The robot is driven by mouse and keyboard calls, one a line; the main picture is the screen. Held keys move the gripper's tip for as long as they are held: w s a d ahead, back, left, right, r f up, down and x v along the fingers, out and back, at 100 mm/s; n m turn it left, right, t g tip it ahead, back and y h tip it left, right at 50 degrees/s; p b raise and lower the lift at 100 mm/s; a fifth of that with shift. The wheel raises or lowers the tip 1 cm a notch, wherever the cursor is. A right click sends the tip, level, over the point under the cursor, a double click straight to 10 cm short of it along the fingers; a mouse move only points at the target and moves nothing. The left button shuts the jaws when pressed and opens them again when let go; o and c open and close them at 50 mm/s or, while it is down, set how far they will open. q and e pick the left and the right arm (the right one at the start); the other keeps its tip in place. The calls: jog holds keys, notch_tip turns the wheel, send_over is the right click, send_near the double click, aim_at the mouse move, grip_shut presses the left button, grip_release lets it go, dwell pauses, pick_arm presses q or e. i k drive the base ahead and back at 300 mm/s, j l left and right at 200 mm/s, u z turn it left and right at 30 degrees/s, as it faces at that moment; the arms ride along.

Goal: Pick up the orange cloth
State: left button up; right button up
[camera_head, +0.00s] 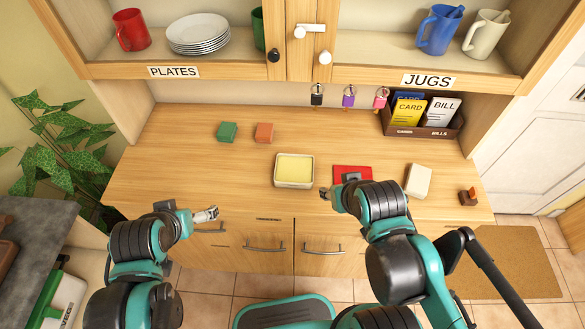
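I see no thing that is clearly an orange cloth. A small orange block-like thing (264,132) lies on the wooden counter, left of centre and toward the back; I cannot tell whether it is folded cloth. My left gripper (206,215) is at the counter's front edge, in front of and left of the orange thing, and well apart from it. My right gripper (326,193) is near the front edge, just left of a red flat thing (352,174), also apart from the orange thing. Both grippers are too small to judge their fingers.
A green block (227,132) lies left of the orange one. A pale yellow-topped dish (294,170), a cream block (418,181) and a brown stand (468,196) are nearer the front. A card box (424,130) stands back right. Shelves overhang the back. The counter's left is clear.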

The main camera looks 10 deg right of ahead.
aim_at(264, 133)
jog(key=i+j+z, duration=0.15)
jog(key=j, duration=0.25)
jog(key=i+j+z, duration=0.15)
jog(key=j, duration=0.25)
jog(key=j+z, duration=0.15)
jog(key=j, duration=0.25)
